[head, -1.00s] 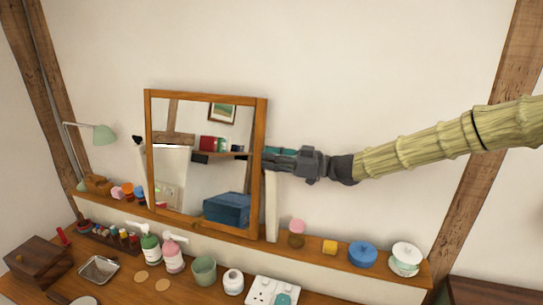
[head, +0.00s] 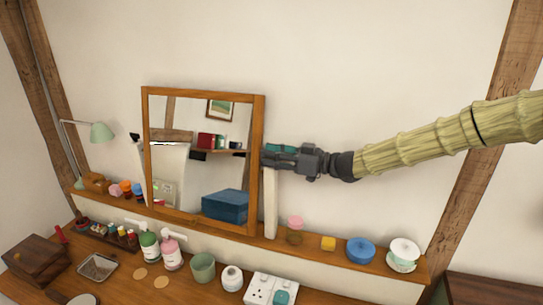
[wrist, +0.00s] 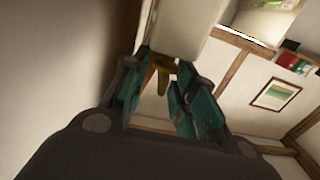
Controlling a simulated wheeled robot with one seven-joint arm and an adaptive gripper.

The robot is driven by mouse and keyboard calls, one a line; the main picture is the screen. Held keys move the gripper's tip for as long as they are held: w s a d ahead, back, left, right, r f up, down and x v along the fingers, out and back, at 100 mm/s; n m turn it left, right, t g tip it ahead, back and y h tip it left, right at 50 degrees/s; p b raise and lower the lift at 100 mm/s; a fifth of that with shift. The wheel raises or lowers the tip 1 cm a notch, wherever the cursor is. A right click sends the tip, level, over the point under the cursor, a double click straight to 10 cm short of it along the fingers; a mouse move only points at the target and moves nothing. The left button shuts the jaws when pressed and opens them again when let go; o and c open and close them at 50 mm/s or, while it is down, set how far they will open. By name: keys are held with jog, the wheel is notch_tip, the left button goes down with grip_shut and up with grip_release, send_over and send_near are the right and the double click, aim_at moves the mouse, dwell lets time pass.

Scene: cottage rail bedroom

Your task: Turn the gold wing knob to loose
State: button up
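The gold wing knob (wrist: 162,68) shows in the wrist view between the two fingertips, against a pale post. A thin wing of it points down between the fingers. In the head view the knob is hidden at the mirror's right edge. My gripper (wrist: 164,72) has teal finger pads on both sides of the knob, with gaps visible beside the lower wing. In the head view my gripper (head: 268,154) reaches in from the right to the right side of the wood-framed mirror (head: 259,170). Whether a pad touches the knob's upper part is unclear.
The mirror stands on a narrow wooden shelf (head: 345,257) holding a blue lidded pot (head: 360,250), a yellow block (head: 328,243) and a white cup (head: 404,251). Bottles and a socket block (head: 262,289) stand on the desk below. The wall above is clear.

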jog(key=v, duration=1.2)
